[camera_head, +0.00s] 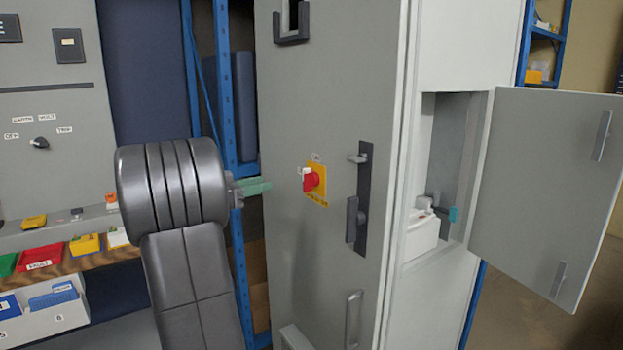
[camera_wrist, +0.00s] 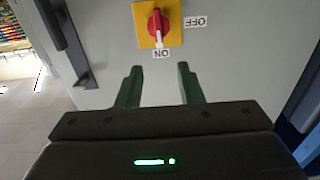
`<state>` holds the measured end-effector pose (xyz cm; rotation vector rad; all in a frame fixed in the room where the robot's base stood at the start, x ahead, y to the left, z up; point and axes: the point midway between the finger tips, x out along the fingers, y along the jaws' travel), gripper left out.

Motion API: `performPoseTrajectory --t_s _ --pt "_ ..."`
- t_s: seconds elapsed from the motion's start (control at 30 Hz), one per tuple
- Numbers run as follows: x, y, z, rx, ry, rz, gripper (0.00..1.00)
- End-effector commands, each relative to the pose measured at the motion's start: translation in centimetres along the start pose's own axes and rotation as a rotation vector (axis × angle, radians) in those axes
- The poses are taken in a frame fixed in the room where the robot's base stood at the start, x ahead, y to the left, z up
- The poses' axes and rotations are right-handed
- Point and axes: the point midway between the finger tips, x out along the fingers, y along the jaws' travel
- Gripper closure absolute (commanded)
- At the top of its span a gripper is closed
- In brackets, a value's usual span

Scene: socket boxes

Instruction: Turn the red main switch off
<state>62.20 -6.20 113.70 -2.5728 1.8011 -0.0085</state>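The red main switch (camera_head: 311,181) sits on a yellow plate (camera_head: 320,194) on the front of the grey cabinet. In the wrist view the red switch (camera_wrist: 158,22) shows near the top, on its yellow plate (camera_wrist: 175,37). Its white-tipped handle points to the ON label (camera_wrist: 161,54); the OFF label (camera_wrist: 195,21) is to its right in that view. My gripper (camera_head: 262,187) is left of the switch in the head view, at about its height. In the wrist view my gripper (camera_wrist: 157,72) is open and empty. Its two green fingers are apart from the switch.
A black door handle (camera_head: 362,200) is right of the switch in the head view. An open side door (camera_head: 545,185) exposes a compartment. A blue rack post (camera_head: 228,80) stands left of the cabinet. A workbench with coloured bins (camera_head: 40,258) is at far left.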

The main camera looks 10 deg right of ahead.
Motion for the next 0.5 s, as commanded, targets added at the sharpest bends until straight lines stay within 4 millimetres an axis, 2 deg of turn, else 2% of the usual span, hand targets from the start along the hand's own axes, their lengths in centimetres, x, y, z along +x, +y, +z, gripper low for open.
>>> performPoseTrajectory --t_s 0.5 --pt "10.3 0.2 -0.1 -0.005 -0.004 0.005 0.66"
